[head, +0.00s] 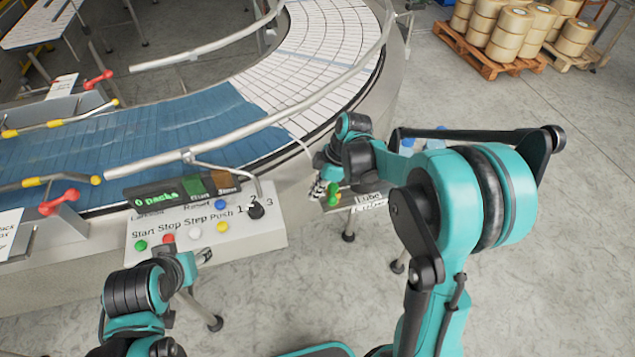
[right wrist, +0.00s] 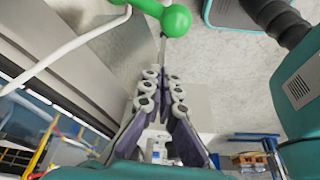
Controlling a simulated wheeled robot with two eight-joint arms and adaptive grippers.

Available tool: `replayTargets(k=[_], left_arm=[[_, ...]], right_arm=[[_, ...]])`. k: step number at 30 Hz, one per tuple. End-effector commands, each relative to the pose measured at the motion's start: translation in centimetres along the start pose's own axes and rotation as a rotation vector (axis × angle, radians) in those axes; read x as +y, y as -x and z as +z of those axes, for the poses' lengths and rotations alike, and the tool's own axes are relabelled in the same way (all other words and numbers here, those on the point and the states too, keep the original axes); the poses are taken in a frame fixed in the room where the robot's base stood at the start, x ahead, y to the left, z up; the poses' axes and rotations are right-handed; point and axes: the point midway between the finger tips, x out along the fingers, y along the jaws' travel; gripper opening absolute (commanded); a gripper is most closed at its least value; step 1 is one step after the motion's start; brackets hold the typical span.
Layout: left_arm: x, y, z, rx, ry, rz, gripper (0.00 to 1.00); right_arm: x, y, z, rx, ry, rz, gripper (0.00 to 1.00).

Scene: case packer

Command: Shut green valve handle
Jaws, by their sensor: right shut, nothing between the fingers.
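The green valve handle (head: 333,192) is small in the head view, by the box labelled "Lube" (head: 371,198). In the right wrist view the green handle (right wrist: 176,20) shows larger at the top, a bar with a rounded end. My right gripper (head: 318,188) is beside the handle in the head view. In the right wrist view its fingers (right wrist: 163,78) are shut with nothing between them, and the green handle is beyond their tips, not in their grasp. My left gripper (head: 203,256) is low by the front of the control panel; its finger opening is too small to read.
The control panel (head: 260,240) has several coloured buttons and a black selector knob (head: 256,210). A curved conveyor (head: 285,75) with metal guide rails lies behind it. Red handles (head: 60,202) are at the left. Pallets with rolls (head: 490,55) stand far back on open floor.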

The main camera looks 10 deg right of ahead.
Motion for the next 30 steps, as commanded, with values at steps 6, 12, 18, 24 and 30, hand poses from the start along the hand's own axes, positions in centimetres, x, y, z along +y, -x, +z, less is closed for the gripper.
replayTargets(k=[6, 12, 18, 24, 30], left_arm=[[0.0, 0.0, 0.0, 0.0, 0.0, 0.0, 0.48], [0.0, 0.0, 0.0, 0.0, 0.0, 0.0, 0.48], [0.0, 0.0, 0.0, 0.0, 0.0, 0.0, 0.48], [0.0, -0.9, 0.7, 0.0, 0.0, 0.0, 0.48], [0.0, -1.1, 0.8, 0.0, 0.0, 0.0, 0.48]], right_arm=[[0.0, 0.2, 2.6, 0.0, -0.003, 0.0, 0.0], [0.0, 0.2, 3.0, 0.0, -0.001, 0.0, 0.0], [0.0, 0.3, 3.0, 0.0, -0.001, 0.0, 0.0], [-0.5, 0.6, 4.7, 0.0, -0.005, 0.001, 0.0], [-0.7, 1.2, 5.6, 0.0, -0.001, -0.001, 0.0]])
